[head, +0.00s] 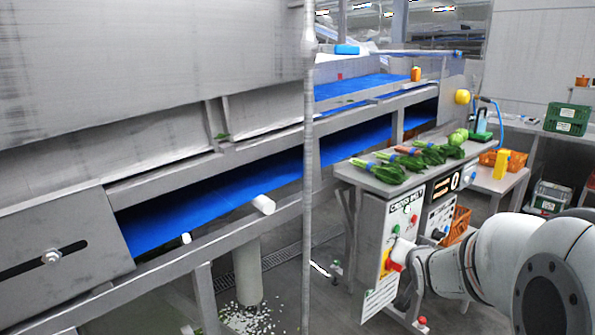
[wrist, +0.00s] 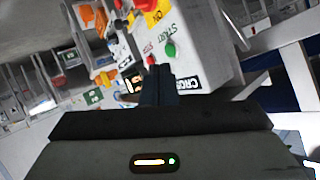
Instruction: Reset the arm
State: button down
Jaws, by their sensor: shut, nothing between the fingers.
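My gripper (wrist: 158,82) shows in the wrist view with its dark fingers together and nothing between them. Its fingertips point at a grey control box, near a red STOP button (wrist: 151,60) and a green START button (wrist: 170,50). I cannot tell how far apart they are. In the head view my white arm reaches in from the lower right toward the front of the control box (head: 382,235). My fingers cannot be made out clearly there.
Leafy green bunches (head: 378,170) lie on the grey bench top above the control box. A blue conveyor belt (head: 230,197) runs along the left. An orange crate (head: 457,226) sits under the bench. A yellow container (head: 502,164) stands on a side table.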

jog(key=s+a+r+n+g+p, duration=0.2)
jog(key=s+a+g+p, duration=0.1)
jog(key=s, duration=0.5)
jog(key=s+a+r+n+g+y+p, duration=0.1)
jog(key=s+a+r+n+g+p, duration=0.1)
jog(key=s, duration=0.7)
jog(key=s+a+r+n+g+y+p, duration=0.1)
jog(key=s+a+g+p, duration=0.3)
jog(key=s, duration=0.5)
jog(key=shift+a+r+n+g+p, duration=0.35)
jog(key=shift+a+r+n+g, duration=0.2)
jog(key=shift+a, duration=0.7)
